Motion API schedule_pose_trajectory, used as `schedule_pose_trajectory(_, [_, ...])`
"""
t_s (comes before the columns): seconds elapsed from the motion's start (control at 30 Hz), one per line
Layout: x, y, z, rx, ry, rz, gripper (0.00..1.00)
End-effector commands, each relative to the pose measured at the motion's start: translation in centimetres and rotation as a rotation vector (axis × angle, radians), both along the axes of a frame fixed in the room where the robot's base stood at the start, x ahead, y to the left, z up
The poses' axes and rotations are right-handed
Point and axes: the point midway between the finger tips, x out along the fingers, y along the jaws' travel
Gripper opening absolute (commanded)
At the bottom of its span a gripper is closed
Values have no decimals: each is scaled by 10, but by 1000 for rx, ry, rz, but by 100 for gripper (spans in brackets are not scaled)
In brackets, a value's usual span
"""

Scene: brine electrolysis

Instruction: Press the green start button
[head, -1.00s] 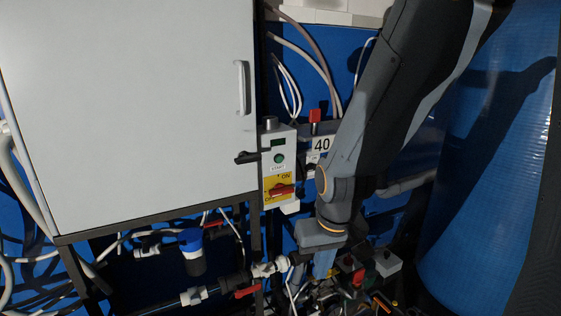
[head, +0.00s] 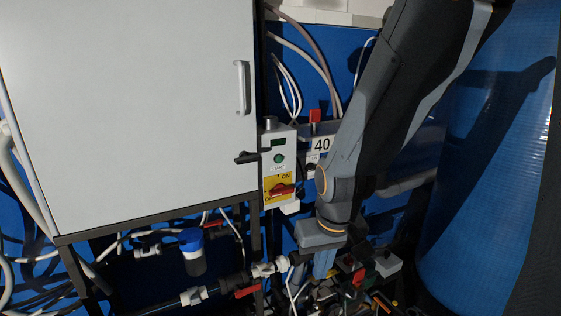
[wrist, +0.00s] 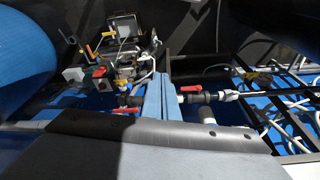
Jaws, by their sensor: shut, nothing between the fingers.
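The green start button (head: 279,158) is a small round green cap above a START label. It sits on the upper front of a narrow white control box (head: 268,178), beside the large white cabinet, in the head view. My gripper (head: 322,272) is below and to the right of the button, apart from it and pointing down. Its blue-grey fingers also show in the wrist view (wrist: 159,80), pressed together with nothing between them. I do not see the button in the wrist view.
A red rotary switch (head: 282,190) on a yellow plate sits just below the button. The white cabinet (head: 130,100) is to the left. Pipes with red valve handles (head: 247,291) run low near my gripper. A big blue tank (head: 490,180) stands at right.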

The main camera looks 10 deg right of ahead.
Motion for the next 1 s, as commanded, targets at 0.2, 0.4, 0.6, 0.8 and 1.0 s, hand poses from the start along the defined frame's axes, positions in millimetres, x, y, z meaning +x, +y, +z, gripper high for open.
schedule_pose_trajectory(0.2, [1,0,-4,0,2,0,0])
schedule_pose_trajectory(0.4, [4,0,-32,0,20,0,0])
schedule_pose_trajectory(0.6, [8,0,-82,1,58,-1,0])
schedule_pose_trajectory(0.8, [10,1,-126,2,96,-1,0])
schedule_pose_trajectory(1.0, [10,1,-134,2,107,-1,0])
